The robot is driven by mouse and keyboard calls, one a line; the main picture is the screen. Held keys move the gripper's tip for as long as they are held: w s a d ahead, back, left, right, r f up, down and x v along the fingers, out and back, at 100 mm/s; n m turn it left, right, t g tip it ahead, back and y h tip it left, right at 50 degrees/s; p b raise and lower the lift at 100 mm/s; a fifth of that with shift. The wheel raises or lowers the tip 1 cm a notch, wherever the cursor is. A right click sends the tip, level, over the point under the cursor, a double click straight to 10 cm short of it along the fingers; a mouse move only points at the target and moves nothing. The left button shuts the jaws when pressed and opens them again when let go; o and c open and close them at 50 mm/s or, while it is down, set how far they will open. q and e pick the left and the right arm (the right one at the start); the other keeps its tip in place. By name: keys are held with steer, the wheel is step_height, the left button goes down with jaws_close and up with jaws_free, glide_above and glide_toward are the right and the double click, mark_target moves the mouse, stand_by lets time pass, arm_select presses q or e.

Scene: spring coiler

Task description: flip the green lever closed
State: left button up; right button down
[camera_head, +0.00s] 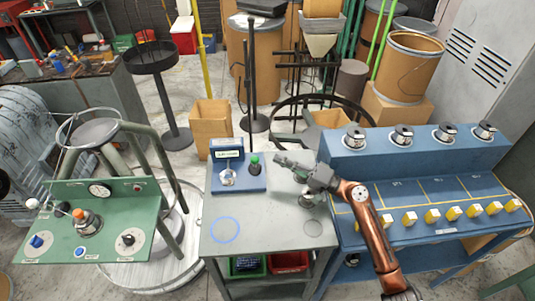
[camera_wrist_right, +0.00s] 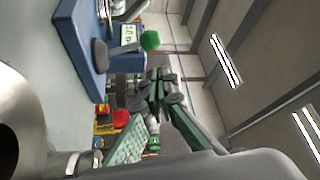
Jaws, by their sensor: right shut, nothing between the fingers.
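The green lever (camera_head: 254,161) has a green knob on a dark stem and stands up from a blue base plate (camera_head: 250,185) on the grey table. In the right wrist view, turned sideways, its round green knob (camera_wrist_right: 150,41) sits at the end of a metal stem. My right gripper (camera_head: 278,158) is shut and empty, just right of the lever in the head view. Its tips point toward the knob; a small gap seems to remain, but depth is hard to judge. My left gripper is not in view.
A blue ring (camera_head: 225,230) marks the table's bare front area. A green panel (camera_head: 90,230) stands left, and a blue bench (camera_head: 430,195) with yellow blocks right.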

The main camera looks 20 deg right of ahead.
steer(key=v, duration=0.5)
stand_by(0.4)
